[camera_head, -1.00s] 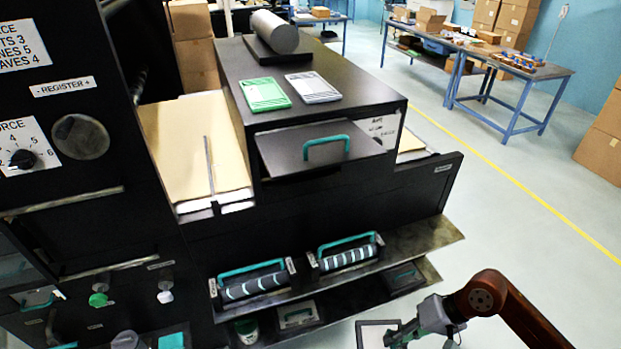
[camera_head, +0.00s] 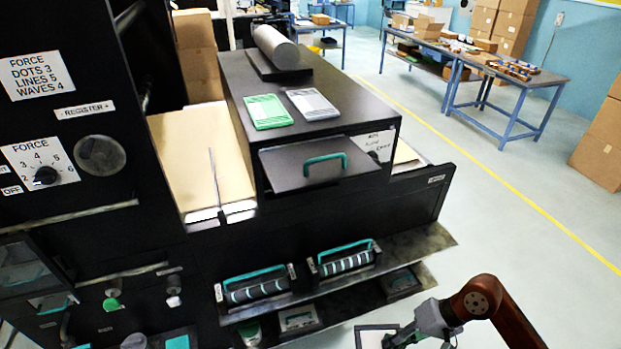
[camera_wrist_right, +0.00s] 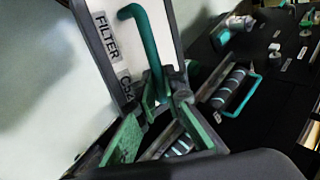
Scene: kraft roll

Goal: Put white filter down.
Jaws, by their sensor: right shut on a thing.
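The white filter is a pale panel in a dark frame, held at the bottom edge of the head view (camera_head: 372,338). In the right wrist view the filter (camera_wrist_right: 170,28) fills the upper middle, with a FILTER label and a teal bent handle. My right gripper (camera_head: 396,341) is shut on the filter's handle and holds it off to the right of the machine's lower shelf. In the right wrist view the green-padded fingers (camera_wrist_right: 165,100) close at the handle's lower end. The filter's lower part is cut off in the head view. My left gripper is not in view.
The black machine has a shelf (camera_head: 420,247) with two teal-handled rollers (camera_head: 256,288) (camera_head: 345,262), and a lower shelf with small items. A drawer plate (camera_head: 300,172) with a teal handle juts out above. Open grey floor (camera_head: 500,250) lies to the right.

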